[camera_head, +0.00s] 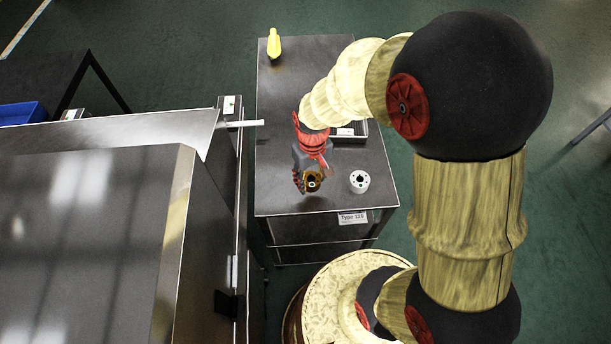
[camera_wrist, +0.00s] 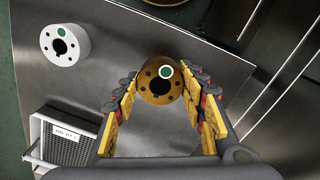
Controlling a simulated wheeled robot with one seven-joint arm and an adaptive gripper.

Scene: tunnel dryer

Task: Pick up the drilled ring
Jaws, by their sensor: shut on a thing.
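A brass-coloured drilled ring (camera_head: 313,182) with a centre hole, several small holes and a green dot is at the fingertips of my gripper (camera_head: 311,178), over the front part of the dark metal table (camera_head: 283,200). In the wrist view the ring (camera_wrist: 159,92) sits between the two yellow-padded fingers, which are shut on its sides. I cannot tell whether it touches the table or is slightly above it. A silver-white ring (camera_head: 359,181), also with several holes and a green dot, stands on the table to the right, apart from my gripper.
A dark crate (camera_head: 350,137) with a white label lies behind my gripper; it shows at lower left in the wrist view (camera_wrist: 62,143). A yellow object (camera_head: 274,44) stands at the table's far end. A large metal housing (camera_head: 90,230) stands close on the left.

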